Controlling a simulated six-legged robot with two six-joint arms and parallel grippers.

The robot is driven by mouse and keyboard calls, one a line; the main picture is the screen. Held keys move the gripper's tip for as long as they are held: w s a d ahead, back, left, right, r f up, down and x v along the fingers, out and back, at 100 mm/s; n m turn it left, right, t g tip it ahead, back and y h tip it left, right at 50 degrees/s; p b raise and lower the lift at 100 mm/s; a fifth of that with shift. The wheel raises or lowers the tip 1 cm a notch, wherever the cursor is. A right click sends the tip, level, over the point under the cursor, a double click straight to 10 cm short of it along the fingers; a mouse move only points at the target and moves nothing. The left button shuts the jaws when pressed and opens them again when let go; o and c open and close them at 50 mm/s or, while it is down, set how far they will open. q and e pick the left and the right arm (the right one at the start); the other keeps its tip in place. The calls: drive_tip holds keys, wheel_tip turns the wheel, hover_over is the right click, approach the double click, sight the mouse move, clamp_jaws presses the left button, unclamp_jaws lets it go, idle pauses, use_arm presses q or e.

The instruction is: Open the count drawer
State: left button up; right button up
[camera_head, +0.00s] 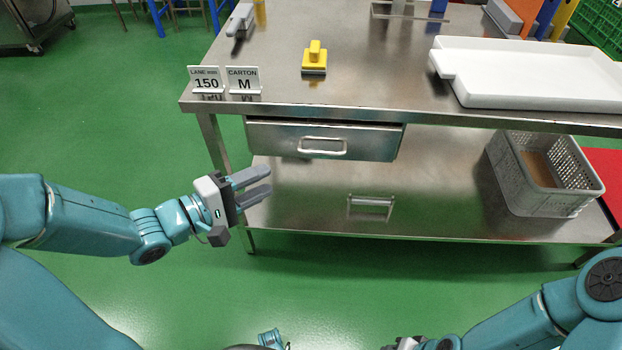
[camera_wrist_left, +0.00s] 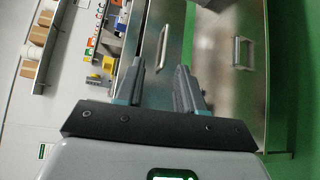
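The count drawer (camera_head: 270,139) hangs under the left part of the steel bench top, its front close under the edge; it looks closed. Its silver bar handle (camera_head: 322,146) is at the middle of the front. In the left wrist view the handle (camera_wrist_left: 163,46) shows just beyond the fingertips. My left gripper (camera_head: 269,181) is open and empty, left of and below the handle, apart from it. Its spread fingers also show in the left wrist view (camera_wrist_left: 160,66). My right gripper (camera_head: 405,343) is mostly cut off at the bottom edge, so its fingers are hidden.
The bench top (camera_head: 370,85) overhangs the drawer. A grey crate (camera_head: 545,187) stands on the lower shelf at right; a handle-like shape, perhaps a reflection, shows on the shelf (camera_head: 300,205). Sign cards (camera_head: 243,80), a yellow-handled block (camera_head: 314,58) and a white tray (camera_head: 540,75) are on top.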

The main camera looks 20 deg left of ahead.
use_arm(q)
drive_tip(key=a+f+b+x, duration=0.1)
drive_tip(key=b+x, duration=0.3)
drive_tip(key=x, duration=1.2)
drive_tip(key=shift+w+a+f+y, duration=0.25)
drive_tip(key=shift+w+f+y, duration=0.05)
drive_tip(key=shift+w+f, duration=0.2)
use_arm(e)
drive_tip(key=f, duration=0.3)
drive_tip(key=w+f, duration=0.1)
drive_tip(key=f, duration=0.1)
drive_tip(key=shift+d+f, duration=0.2)
drive_tip(key=shift+f, duration=0.1)
use_arm(q)
drive_tip(key=shift+c, duration=0.3)
clamp_jaws()
use_arm(e)
drive_tip(key=shift+s, duration=0.1)
